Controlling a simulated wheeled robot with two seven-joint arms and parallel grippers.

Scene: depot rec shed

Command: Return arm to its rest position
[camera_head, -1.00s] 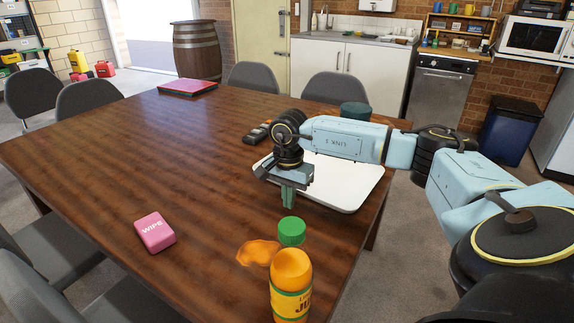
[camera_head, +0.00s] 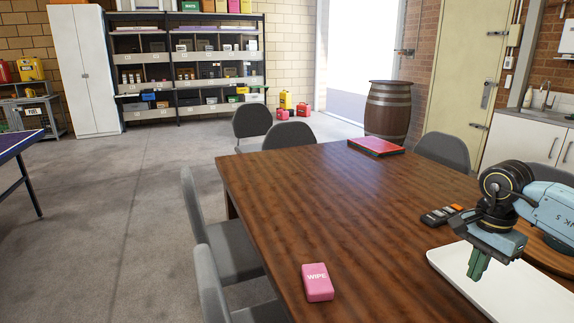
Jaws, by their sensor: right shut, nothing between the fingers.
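My right arm (camera_head: 550,207), pale blue with dark joints, comes in from the right edge over the table. My right gripper (camera_head: 477,266) points down, shut and empty, above the white tray (camera_head: 500,292). The arm hides part of the table's right side. My left gripper is not in view.
The brown wooden table (camera_head: 330,205) carries a pink WIPE pack (camera_head: 317,282), a dark remote-like item (camera_head: 440,215) beside the arm and a red flat box (camera_head: 375,146) at the far end. Grey chairs (camera_head: 225,245) line its left side. The table's middle is clear.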

